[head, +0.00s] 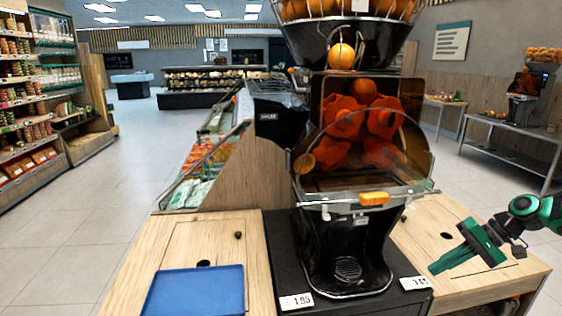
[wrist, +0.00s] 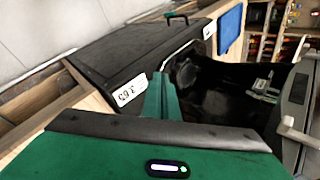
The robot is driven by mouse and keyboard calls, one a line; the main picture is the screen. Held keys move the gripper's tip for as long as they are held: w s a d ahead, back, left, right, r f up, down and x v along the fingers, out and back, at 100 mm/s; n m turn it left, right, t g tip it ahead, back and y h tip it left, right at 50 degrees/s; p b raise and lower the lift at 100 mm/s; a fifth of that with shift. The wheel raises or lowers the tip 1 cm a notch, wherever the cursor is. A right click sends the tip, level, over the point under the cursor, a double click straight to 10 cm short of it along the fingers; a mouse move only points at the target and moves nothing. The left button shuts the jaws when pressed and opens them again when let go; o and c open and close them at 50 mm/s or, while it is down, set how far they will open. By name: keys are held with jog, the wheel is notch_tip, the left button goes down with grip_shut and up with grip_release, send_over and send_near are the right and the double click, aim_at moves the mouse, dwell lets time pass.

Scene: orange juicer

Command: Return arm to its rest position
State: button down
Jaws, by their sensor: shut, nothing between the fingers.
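My green and black gripper (head: 436,268) is at the right in the head view, over the right wooden counter top. Its fingers point to the lower left, are closed together and hold nothing. In the wrist view the shut green fingers (wrist: 163,97) stand in front of the black stand, near a price tag reading 3.65 (wrist: 130,90). The orange juicer (head: 345,235) stands left of my gripper, with a gap between them in the head view.
A blue tray (head: 195,291) lies on the left wooden counter (head: 125,290). Price tags (head: 297,301) stand at the front of the juicer's black base. A metal table (head: 510,145) with another juicer is at the back right. Shelves (head: 30,110) line the far left, with open floor between.

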jog(key=s+a+r+h, duration=0.1)
jog(key=s+r+h, duration=0.1)
jog(key=s, duration=0.7)
jog(key=s+r+m+g+h, duration=0.1)
jog(key=s+r+h, duration=0.2)
jog(key=s, duration=0.7)
jog(key=s+a+r+m+h, duration=0.1)
jog(key=s+r+h, duration=0.2)
jog(key=s, duration=0.7)
jog(key=shift+s+a+r+g, duration=0.25)
jog(key=shift+a+r+g, duration=0.15)
jog(key=shift+r, duration=0.2)
jog(key=shift+w+f, duration=0.25)
jog(key=shift+w, duration=0.4)
